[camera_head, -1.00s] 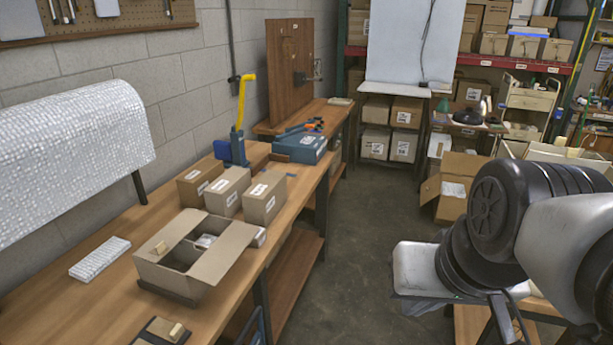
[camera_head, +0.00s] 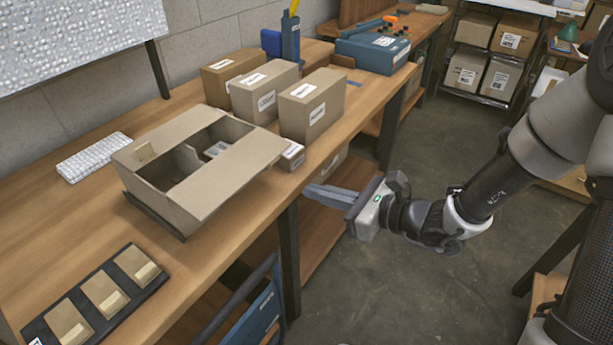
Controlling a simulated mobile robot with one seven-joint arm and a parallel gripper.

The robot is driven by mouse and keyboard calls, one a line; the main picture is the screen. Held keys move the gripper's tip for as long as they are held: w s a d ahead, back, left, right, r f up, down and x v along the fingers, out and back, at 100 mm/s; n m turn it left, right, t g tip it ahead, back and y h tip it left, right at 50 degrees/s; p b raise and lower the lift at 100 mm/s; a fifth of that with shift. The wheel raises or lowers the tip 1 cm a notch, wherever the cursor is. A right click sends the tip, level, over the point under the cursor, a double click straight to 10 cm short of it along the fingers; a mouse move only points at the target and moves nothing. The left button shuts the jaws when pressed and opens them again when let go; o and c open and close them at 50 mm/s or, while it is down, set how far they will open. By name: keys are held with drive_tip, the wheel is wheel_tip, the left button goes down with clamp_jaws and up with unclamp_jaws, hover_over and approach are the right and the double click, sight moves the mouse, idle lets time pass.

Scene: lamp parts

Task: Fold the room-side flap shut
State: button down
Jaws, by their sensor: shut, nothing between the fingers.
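An open cardboard box (camera_head: 150,205) sits on the workbench, with dark openings and a small white-labelled item inside. Its room-side flap (camera_head: 225,172) is the broad tan panel along the right side of the opening. The opening beside it is uncovered; the flap's exact angle is hard to tell. My gripper (camera_head: 310,191) is shut and empty. It is right of the box, just off the bench's room-side edge, its fingers pointing left toward the flap. A gap separates them in the picture, and I see no contact.
Several closed cartons (camera_head: 312,105) stand behind the box, with a small white-topped box (camera_head: 291,155) close by its right corner. A black tray (camera_head: 128,265) with tan blocks is at the front left. A white keyboard-like pad (camera_head: 93,157) lies left.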

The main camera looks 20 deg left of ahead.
drive_tip(key=w+a+r+b, duration=0.1)
drive_tip(key=w+a, duration=0.1)
drive_tip(key=a, duration=0.6)
drive_tip(key=shift+w+a+r, duration=0.15)
drive_tip(key=shift+r, duration=0.25)
drive_tip(key=shift+r, duration=0.1)
